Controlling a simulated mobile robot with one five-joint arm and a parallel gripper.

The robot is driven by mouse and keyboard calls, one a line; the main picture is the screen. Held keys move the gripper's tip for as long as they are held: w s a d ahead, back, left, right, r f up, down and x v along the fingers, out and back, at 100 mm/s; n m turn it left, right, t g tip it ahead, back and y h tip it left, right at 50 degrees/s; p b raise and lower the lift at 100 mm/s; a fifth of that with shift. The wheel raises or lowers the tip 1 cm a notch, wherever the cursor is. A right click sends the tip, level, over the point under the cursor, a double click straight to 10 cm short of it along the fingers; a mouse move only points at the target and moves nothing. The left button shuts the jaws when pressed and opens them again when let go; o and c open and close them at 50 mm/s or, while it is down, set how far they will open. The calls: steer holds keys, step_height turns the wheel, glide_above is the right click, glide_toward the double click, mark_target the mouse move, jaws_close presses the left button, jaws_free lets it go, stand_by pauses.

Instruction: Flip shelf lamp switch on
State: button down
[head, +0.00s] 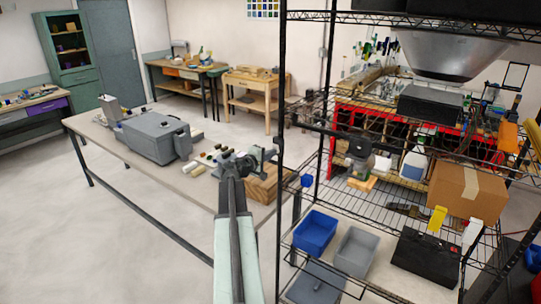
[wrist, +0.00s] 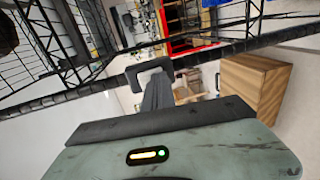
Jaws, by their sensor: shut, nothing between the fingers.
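My gripper (head: 262,157) is at the end of my pale green arm, left of the black shelf's front post in the head view. It appears in front of the table's right end. In the wrist view my gripper (wrist: 150,70) is shut and empty, with a black shelf bar close beyond its tips. The black wire shelf (head: 400,205) fills the right of the head view. A wide grey cone-shaped shade (head: 455,52), which looks like a lamp, shows under its upper rack. I cannot make out a lamp switch in either view.
The long table (head: 90,126) carries a grey machine (head: 155,137) and small parts. A wooden block (head: 268,183) is near my gripper. The shelf holds a cardboard box (head: 466,192), a blue bin (head: 315,231) and a grey bin (head: 356,250). Floor at left is clear.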

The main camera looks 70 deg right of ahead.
steer(key=w+a+f+b, duration=0.1)
steer(key=a, duration=0.5)
steer(key=w+a+f+b, duration=0.1)
steer(key=w+a, duration=0.1)
steer(key=a, duration=0.5)
steer(key=shift+w+a+f, duration=0.15)
steer(key=shift+w+a, duration=0.05)
steer(key=shift+w, duration=0.05)
